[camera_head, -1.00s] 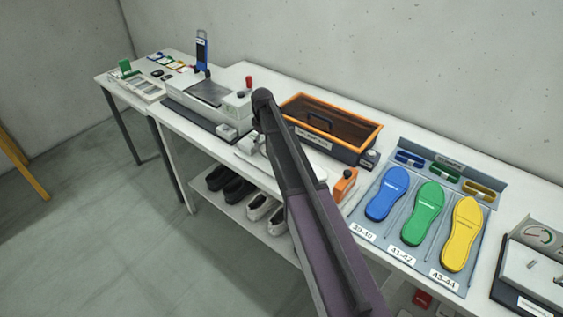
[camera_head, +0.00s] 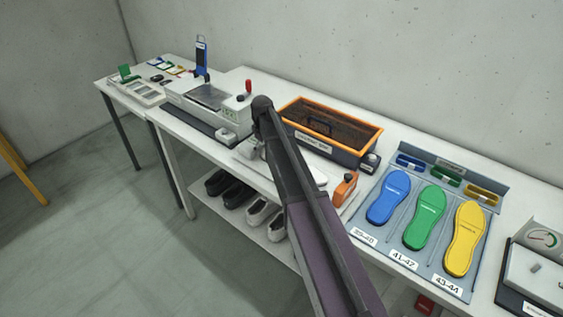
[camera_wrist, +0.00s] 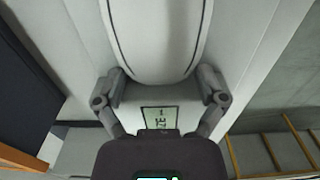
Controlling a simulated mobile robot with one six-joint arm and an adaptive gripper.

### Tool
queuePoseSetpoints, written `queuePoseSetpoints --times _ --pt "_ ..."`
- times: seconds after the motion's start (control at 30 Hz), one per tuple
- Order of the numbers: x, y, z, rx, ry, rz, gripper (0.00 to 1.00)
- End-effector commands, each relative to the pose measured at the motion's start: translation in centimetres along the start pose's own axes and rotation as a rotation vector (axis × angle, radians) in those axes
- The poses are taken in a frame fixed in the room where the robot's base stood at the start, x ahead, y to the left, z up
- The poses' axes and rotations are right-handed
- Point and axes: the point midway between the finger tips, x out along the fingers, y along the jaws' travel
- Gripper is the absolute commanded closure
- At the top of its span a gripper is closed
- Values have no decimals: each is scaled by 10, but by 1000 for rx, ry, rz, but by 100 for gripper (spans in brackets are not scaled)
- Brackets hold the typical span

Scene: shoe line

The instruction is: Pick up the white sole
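The white sole (camera_wrist: 155,40) shows in the wrist view as a long pale shape with a rounded end and a thin dark line along its edge. It lies on a pale surface. My gripper (camera_wrist: 161,78) has its two fingers apart, one on each side of the sole's rounded end. I cannot tell whether the fingertips touch it.
A label (camera_wrist: 158,117) lies below the sole's end. In the head view an orange-rimmed bin (camera_head: 345,127) stands behind my arm. An orange-handled tool (camera_head: 345,187) and a rack with blue, green and yellow soles (camera_head: 388,198) lie to the right. Shoes stand on the lower shelf (camera_head: 275,255).

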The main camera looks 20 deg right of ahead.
Motion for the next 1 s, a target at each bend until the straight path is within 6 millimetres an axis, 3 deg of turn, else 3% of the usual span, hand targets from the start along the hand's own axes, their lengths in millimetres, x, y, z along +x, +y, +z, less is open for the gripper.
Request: queuePoseSetpoints --times 0.03,0.17,0.63,1.0 --pt "0 0 0 0 0 0 42" --pt "0 0 0 0 0 0 78" --pt "-5 0 0 0 -1 0 78" --pt "-33 0 0 -1 -1 0 78"
